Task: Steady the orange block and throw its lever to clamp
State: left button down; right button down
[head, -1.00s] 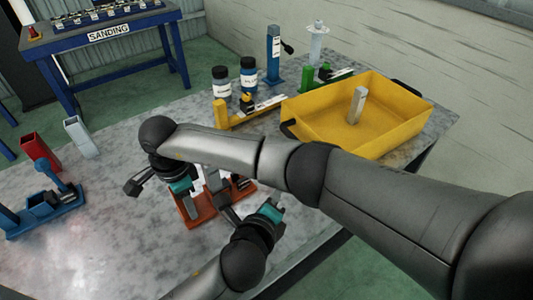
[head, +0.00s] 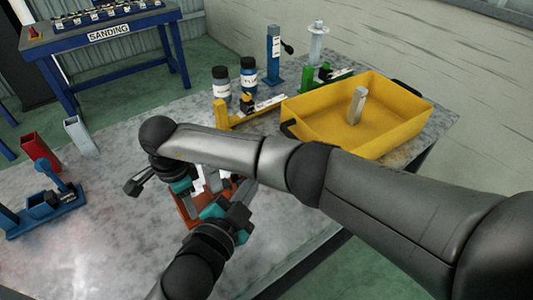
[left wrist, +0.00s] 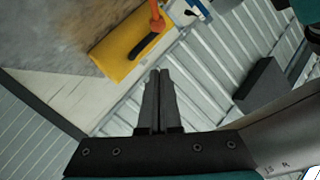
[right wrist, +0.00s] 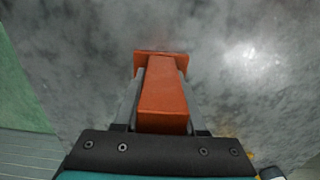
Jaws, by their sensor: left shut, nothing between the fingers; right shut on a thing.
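The orange block (head: 183,214) stands on the metal table in the head view, mostly covered by my two arms. In the right wrist view its orange bar (right wrist: 162,95) lies between my right fingers, above a wider orange base. My right gripper (head: 189,202) is shut on it from above. My left gripper (head: 245,190) is at the right side of the block in the head view. Its fingers (left wrist: 160,74) are shut and empty in the left wrist view.
A yellow bin (head: 398,134) holding a grey post (head: 357,105) stands at the right. A yellow fixture (head: 222,117), two bottles (head: 248,75) and a blue post (head: 273,52) stand behind. A blue fixture (head: 45,209) and a red holder (head: 38,150) are at the left. The front left tabletop is clear.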

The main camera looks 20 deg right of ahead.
pick_arm(q)
jog(key=w+a+f+x, duration=0.1)
jog(key=f+x, duration=0.1)
jog(key=x, duration=0.9)
jog(key=shift+w, duration=0.25)
jog(key=shift+f, duration=0.1)
jog(key=shift+w+d+f+m+g+y, duration=0.15)
jog(key=shift+d+f+y, duration=0.05)
jog(key=shift+d+f, duration=0.2)
jog(key=shift+w+d+f+m+g+y, duration=0.1)
jog(key=shift+d+f+m+g+y, duration=0.1)
jog(key=shift+d+f, duration=0.15)
jog(key=shift+a, duration=0.1)
